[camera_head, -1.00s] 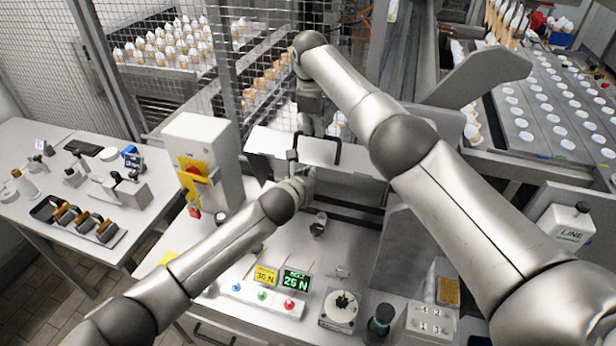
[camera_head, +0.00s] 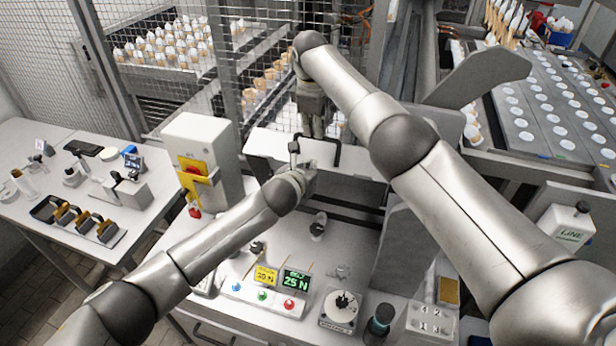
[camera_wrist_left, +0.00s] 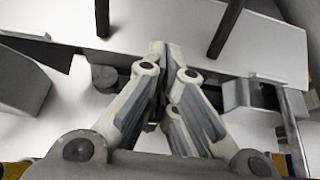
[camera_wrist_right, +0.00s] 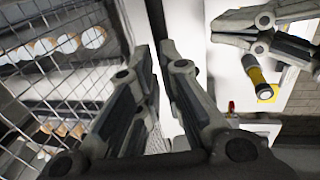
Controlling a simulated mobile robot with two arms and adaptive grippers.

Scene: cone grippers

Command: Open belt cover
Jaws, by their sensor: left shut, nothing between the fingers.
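The belt cover (camera_head: 272,147) is a pale grey panel at the back of the bench in the head view. A black bracket handle (camera_head: 338,152) stands on it. In the left wrist view the panel (camera_wrist_left: 265,52) spans the picture, with two dark handle posts (camera_wrist_left: 226,25). My left gripper (camera_head: 310,172) is shut and empty, its tips (camera_wrist_left: 160,48) at the panel's near edge between the posts. My right gripper (camera_head: 318,132) reaches down from behind to the handle. In the right wrist view its fingertips (camera_wrist_right: 156,46) close around a dark bar; contact is partly hidden.
A white control box (camera_head: 200,145) with a yellow-red switch stands left of the cover. Displays (camera_head: 296,282) and buttons sit in front. A wire mesh fence (camera_head: 160,50) is behind. My right arm crosses the bench's right side.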

